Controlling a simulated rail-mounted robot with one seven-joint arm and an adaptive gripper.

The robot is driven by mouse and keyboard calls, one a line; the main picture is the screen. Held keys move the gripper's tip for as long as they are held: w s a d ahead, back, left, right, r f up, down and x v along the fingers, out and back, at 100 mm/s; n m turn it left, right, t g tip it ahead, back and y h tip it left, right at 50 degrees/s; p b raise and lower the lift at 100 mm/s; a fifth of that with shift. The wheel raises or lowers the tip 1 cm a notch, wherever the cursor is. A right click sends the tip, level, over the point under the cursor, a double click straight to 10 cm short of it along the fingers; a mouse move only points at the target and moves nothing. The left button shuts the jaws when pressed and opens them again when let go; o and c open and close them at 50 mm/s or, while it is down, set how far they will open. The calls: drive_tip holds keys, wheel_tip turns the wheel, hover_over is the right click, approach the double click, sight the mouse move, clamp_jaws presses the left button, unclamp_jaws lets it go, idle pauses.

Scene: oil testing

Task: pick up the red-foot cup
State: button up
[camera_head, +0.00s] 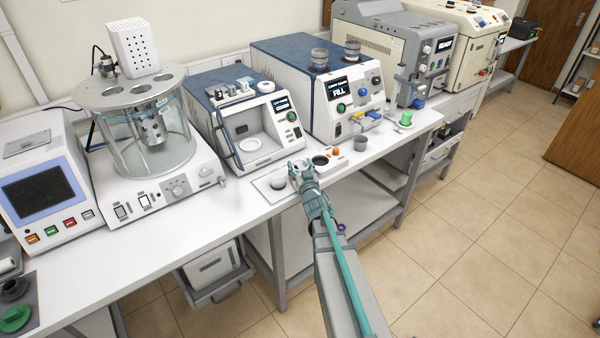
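My gripper (301,167) is over the front edge of the white bench, between the small machines and the aisle. Its fingers are small here, and I cannot tell whether they are open or hold anything. No cup with a clearly red foot can be made out. A grey cup (360,143) stands on the bench right of my gripper. Small orange-red pieces (336,152) lie between them, beside a dark round opening (320,160). A grey round cup (280,183) sits on a thin light plate (262,187) just left of my gripper.
A machine marked FILL (338,90) bears two metal cups (320,57) on top. A green-topped piece (405,118) stands at the right. The bench front at left (150,235) is clear.

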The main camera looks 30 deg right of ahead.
drive_tip(key=c, duration=0.4)
drive_tip(key=shift+o, duration=0.2)
drive_tip(key=shift+r, duration=0.1)
wheel_tip(320, 180, up, 10)
idle(0.5)
